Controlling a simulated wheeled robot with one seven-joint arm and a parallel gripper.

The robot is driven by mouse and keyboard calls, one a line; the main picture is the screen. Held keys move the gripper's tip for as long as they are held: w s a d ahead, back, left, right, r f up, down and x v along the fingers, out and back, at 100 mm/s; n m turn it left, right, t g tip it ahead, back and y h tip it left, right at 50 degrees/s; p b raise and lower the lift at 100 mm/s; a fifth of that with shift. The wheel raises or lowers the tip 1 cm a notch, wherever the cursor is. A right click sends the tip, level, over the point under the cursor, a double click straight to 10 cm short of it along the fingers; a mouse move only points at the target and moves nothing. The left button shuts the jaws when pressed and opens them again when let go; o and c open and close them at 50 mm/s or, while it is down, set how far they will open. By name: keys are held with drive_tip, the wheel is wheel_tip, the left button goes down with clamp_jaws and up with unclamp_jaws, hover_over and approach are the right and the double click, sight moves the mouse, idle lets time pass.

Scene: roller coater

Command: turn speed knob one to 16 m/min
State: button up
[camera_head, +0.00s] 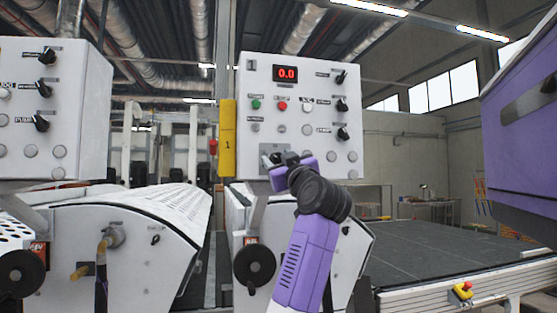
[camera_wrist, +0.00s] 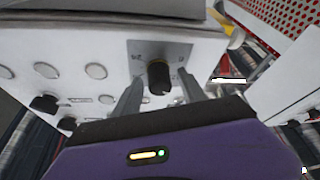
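A white control panel (camera_head: 301,75) carries a red display (camera_head: 286,73) reading 0.0. In the wrist view a black knob (camera_wrist: 159,76) sits on a grey metal plate (camera_wrist: 175,50) with small markings too blurred to read. This plate also shows at the panel's lower left in the head view (camera_head: 271,149), where my arm hides the knob. My gripper (camera_wrist: 159,80) is open, with one finger on each side of the knob. A gap shows between the fingers and the knob; contact cannot be seen. In the head view my gripper (camera_head: 287,159) is at the panel's lower edge.
Several other black knobs (camera_head: 342,105) line the panel's right side, with green (camera_head: 255,104) and red (camera_head: 282,106) buttons. A yellow post (camera_head: 228,138) stands left of the panel. A black handwheel (camera_head: 254,265) is below. A second panel (camera_head: 75,75) stands at left.

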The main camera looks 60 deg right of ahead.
clamp_jaws()
drive_tip(key=shift+m, duration=0.6)
drive_tip(key=m+g+h, duration=0.1)
drive_tip(key=m, duration=0.1)
drive_tip(key=m+g+h, duration=0.1)
drive_tip(key=m, duration=0.2)
drive_tip(key=m+g+h+p, duration=0.1)
drive_tip(key=m, duration=0.2)
drive_tip(key=shift+w+a+g+h, duration=0.1)
drive_tip(key=shift+g+h, duration=0.2)
drive_tip(key=m+g, duration=0.1)
drive_tip(key=m, duration=0.2)
drive_tip(key=m+g+p, duration=0.1)
drive_tip(key=m+g, duration=0.1)
drive_tip(key=m, duration=0.2)
drive_tip(key=shift+h, duration=0.4)
drive_tip(key=shift+m+g+p, duration=0.3)
drive_tip(key=shift+m+g, duration=0.1)
drive_tip(key=shift+m, duration=0.1)
drive_tip(key=shift+o, duration=0.9)
unclamp_jaws()
